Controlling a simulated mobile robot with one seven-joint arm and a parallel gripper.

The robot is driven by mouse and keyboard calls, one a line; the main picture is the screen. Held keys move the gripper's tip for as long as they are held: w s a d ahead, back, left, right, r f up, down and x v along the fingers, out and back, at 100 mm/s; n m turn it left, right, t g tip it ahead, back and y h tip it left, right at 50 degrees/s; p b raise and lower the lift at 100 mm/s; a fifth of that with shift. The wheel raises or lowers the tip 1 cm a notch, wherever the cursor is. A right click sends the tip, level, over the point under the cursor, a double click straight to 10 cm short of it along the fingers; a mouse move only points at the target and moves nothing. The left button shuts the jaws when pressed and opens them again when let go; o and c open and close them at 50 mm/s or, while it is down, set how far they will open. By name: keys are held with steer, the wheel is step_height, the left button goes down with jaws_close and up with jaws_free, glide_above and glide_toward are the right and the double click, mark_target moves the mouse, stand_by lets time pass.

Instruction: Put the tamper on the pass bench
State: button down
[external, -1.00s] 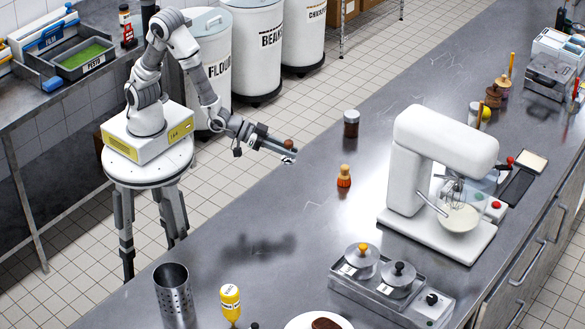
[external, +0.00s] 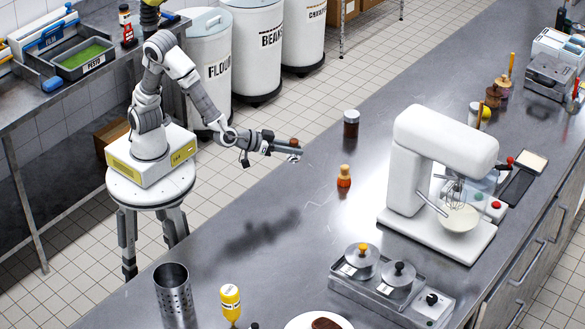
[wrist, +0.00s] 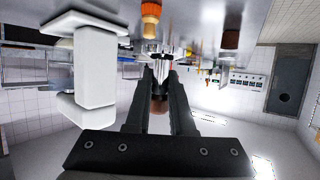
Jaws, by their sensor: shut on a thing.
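My gripper (external: 291,150) is stretched out over the near-left edge of a long steel bench (external: 325,215), held above its top. It is shut on the tamper (external: 294,142), which has a reddish-brown knob above the fingers and a bright metal part below them. In the wrist view, which is upside down, the tamper's brown part (wrist: 159,106) shows between the two dark fingers (wrist: 160,90). The tamper is apart from the bench, and its shadow lies with my arm's on the steel. No label shows whether this is the pass bench.
A small orange-brown item (external: 344,177) and a dark jar (external: 351,124) stand closest to my gripper. A white stand mixer (external: 415,165), a burner unit (external: 385,290), a perforated steel cylinder (external: 174,300) and a yellow bottle (external: 230,303) are farther off. The bench's middle-left is clear.

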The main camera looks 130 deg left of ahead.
steer(key=b, duration=0.4)
glide_above(315, 169)
step_height(315, 169, down, 7)
steer(key=shift+f, duration=0.1)
steer(key=shift+f+b, duration=0.65)
steer(key=shift+f, duration=1.05)
steer(key=shift+f+b, duration=0.4)
steer(key=shift+f, duration=0.05)
steer(key=c, duration=0.8)
jaws_free()
steer(key=shift+r, duration=0.1)
steer(key=shift+r, duration=0.1)
